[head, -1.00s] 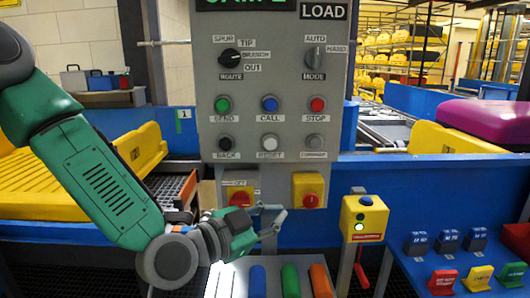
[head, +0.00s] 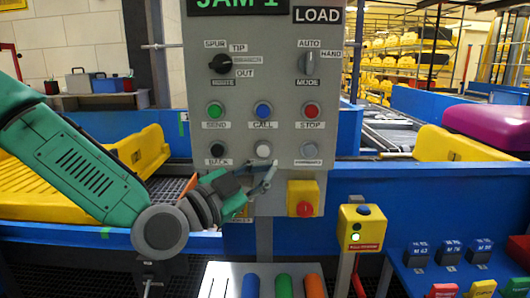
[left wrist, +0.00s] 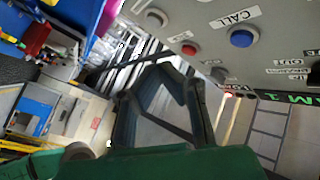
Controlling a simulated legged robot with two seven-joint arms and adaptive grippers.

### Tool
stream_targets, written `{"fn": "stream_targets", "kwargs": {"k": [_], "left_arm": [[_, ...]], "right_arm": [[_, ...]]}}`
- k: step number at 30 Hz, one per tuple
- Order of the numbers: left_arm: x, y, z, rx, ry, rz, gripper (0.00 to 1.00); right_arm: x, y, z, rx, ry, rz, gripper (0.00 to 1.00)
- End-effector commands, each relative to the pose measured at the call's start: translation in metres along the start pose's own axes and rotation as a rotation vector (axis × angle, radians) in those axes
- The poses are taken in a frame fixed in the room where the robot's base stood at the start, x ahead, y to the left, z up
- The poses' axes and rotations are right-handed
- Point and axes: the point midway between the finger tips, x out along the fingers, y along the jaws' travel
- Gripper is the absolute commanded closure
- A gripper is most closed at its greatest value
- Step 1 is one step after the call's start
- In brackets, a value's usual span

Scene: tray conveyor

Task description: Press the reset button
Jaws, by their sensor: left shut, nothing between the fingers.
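The reset button (head: 263,149) is a white round button on the grey control panel (head: 290,185), below the blue CALL button (head: 263,110). Its label is hidden behind my left gripper (head: 271,174). That gripper is shut and empty, with its fingertips just below the white button in the head view. I cannot tell whether they touch the panel. In the left wrist view, the gripper fingers (left wrist: 165,90) point past the tilted panel, where the blue CALL button (left wrist: 241,39) shows. My right gripper is not in view.
A black BACK button (head: 217,150) and a grey button (head: 310,150) flank the white one. A red knob on a yellow plate (head: 303,200) is at lower right. A yellow button box (head: 361,228) stands farther right. The panel's screen reads JAM 1.

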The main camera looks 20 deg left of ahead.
Motion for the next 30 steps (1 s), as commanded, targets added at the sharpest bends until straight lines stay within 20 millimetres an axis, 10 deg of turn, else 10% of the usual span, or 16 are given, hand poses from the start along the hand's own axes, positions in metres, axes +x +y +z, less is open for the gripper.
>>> {"fn": "stream_targets", "kwargs": {"k": [30], "left_arm": [[0.047,-0.038,0.038,-0.003,-0.001,-0.001,1.0]], "right_arm": [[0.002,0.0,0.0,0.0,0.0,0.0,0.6]]}}
